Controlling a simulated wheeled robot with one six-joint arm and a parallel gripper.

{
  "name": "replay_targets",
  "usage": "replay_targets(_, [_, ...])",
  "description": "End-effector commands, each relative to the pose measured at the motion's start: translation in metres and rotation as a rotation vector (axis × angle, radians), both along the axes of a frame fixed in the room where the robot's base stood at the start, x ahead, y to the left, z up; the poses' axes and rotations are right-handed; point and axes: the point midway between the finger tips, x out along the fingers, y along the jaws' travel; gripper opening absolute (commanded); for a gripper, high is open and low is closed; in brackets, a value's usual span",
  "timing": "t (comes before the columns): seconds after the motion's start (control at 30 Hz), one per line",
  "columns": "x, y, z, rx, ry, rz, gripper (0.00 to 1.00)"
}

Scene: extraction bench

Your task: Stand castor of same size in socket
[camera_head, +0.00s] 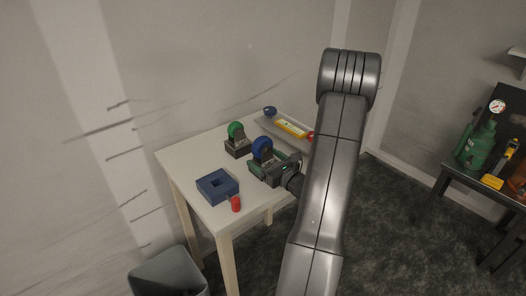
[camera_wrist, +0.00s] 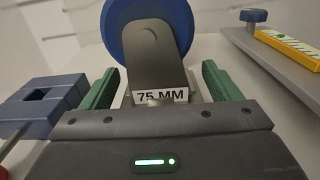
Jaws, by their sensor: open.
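A castor with a blue wheel (camera_wrist: 150,22) and dark grey fork carries a "75 MM" label (camera_wrist: 161,96) in the wrist view. It is upright, and its wheel also shows in the head view (camera_head: 262,147). My gripper (camera_wrist: 158,82) is open, with one green finger on each side of the fork and small gaps visible. A blue block with a square socket (camera_head: 217,186) lies at the table's near left; it also shows in the wrist view (camera_wrist: 42,101). A green-wheeled castor (camera_head: 236,131) stands in a dark block (camera_head: 238,148) behind. The blue castor's foot is hidden by my gripper.
A grey tray or plate (camera_head: 267,122) with a yellow level-like bar (camera_head: 291,129) and a blue knob (camera_head: 270,111) lies at the back right. The table's left part (camera_head: 190,155) is clear.

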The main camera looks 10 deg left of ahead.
Motion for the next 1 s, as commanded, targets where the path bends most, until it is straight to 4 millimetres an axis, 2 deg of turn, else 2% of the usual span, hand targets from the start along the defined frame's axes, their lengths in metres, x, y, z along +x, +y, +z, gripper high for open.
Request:
replay_targets(0.1, [0.0058, 0.0083, 0.0004, 0.001, -0.001, 0.001, 0.84])
replay_targets(0.33, [0.0068, 0.0088, -0.0003, 0.001, -0.001, 0.0, 0.84])
replay_targets(0.37, [0.0068, 0.0087, -0.0003, 0.001, -0.001, 0.0, 0.8])
replay_targets(0.63, [0.0066, 0.0087, -0.0002, 0.001, -0.001, 0.0, 0.27])
replay_targets(1.0, [0.0068, 0.0086, 0.0041, 0.0, -0.003, 0.0, 0.26])
